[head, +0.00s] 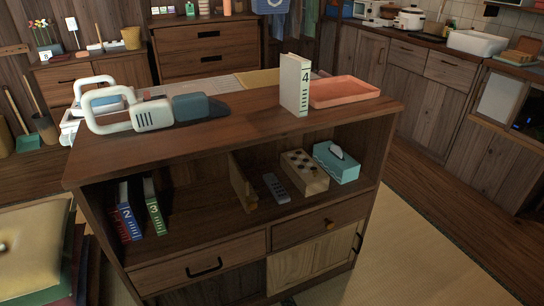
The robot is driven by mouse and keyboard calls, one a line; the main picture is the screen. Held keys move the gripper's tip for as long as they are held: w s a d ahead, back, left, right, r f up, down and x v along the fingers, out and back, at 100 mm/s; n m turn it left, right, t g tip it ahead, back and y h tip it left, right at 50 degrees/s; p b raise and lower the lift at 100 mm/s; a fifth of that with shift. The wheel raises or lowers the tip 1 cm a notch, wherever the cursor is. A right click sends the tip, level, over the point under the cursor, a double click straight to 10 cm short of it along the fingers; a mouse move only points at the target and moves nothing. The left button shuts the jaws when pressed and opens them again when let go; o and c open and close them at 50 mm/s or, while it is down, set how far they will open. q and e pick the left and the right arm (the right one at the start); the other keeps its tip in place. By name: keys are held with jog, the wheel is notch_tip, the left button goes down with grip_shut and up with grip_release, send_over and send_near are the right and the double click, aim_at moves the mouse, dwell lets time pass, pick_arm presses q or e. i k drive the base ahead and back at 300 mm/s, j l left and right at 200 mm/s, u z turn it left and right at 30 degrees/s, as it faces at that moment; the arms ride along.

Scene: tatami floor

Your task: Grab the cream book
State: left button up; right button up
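The cream book (294,86) stands upright on top of the wooden cabinet (240,135), right of its middle. Its spine faces the front and carries a dark 4 and some dark marks. Nothing touches it except the cabinet top, and the salmon tray is close behind its right side. Neither of my grippers shows in the head view.
A salmon tray (343,91) lies right of the book. A white and blue-grey appliance with loop handles (152,114) is on the left of the top. The shelf below holds blue and green books (153,206), a remote (276,188) and a teal tissue box (336,162).

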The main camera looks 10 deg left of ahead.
aim_at(295, 77)
jog(key=i+l+u, duration=0.1)
jog(key=l, duration=0.3)
jog(key=i+l+u, duration=0.15)
jog(key=l, duration=0.25)
jog(key=i+l+u, duration=0.1)
jog(key=l, duration=0.35)
jog(key=i+l+u, duration=0.1)
jog(key=l, duration=0.35)
jog(key=i, duration=0.1)
